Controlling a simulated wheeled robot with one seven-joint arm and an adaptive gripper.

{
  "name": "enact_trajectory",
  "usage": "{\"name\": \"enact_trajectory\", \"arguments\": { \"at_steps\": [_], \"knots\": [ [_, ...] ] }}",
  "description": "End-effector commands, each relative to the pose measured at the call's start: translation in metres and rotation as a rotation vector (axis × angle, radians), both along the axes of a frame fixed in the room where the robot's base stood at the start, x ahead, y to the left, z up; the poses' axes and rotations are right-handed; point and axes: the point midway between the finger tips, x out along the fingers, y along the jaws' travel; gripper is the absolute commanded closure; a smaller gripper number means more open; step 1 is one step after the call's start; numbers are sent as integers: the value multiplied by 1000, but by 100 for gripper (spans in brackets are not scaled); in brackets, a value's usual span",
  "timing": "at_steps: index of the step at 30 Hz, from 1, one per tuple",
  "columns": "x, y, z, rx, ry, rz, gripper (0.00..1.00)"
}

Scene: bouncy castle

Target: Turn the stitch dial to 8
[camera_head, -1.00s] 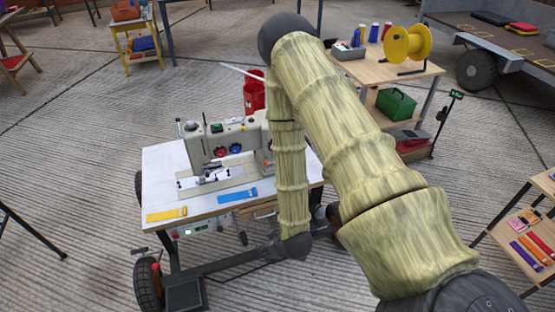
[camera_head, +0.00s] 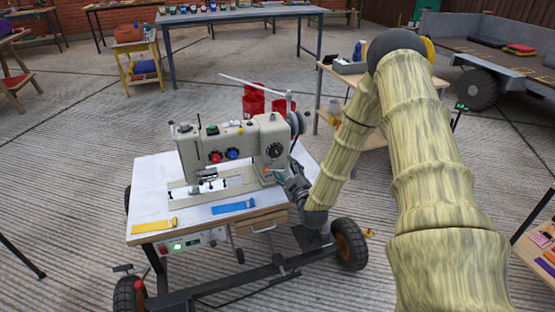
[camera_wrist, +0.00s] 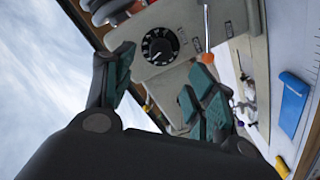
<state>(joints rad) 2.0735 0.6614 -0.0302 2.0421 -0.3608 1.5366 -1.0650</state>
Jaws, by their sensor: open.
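The sewing machine (camera_head: 225,140) stands on a white-topped wheeled table (camera_head: 150,180). Its stitch dial is a black round dial (camera_head: 274,151) on the right end of its front; the setting cannot be read. In the wrist view the dial (camera_wrist: 160,46) is black with white marks on the pale machine body (camera_wrist: 215,20), above the fingers. My gripper (camera_head: 285,180) is just in front of the machine's right end, below the dial. In the wrist view my gripper (camera_wrist: 158,95) is open and empty, with green-padded fingers apart, and does not touch the dial.
An orange-tipped lever (camera_wrist: 205,57) is close to my right finger in the wrist view. Red and blue knobs (camera_head: 223,155) sit left of the dial. Yellow (camera_head: 155,226) and blue straps (camera_head: 233,207) lie on the table's front edge. Red containers (camera_head: 252,101) stand behind the machine.

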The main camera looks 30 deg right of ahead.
Motion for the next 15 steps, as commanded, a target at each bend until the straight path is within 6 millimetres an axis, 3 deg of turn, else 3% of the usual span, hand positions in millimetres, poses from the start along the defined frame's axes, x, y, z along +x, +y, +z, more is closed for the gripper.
{"name": "enact_trajectory", "arguments": {
  "at_steps": [15],
  "knots": [
    [76, -18, -1, 1, 1, 0, 44]
  ]
}}
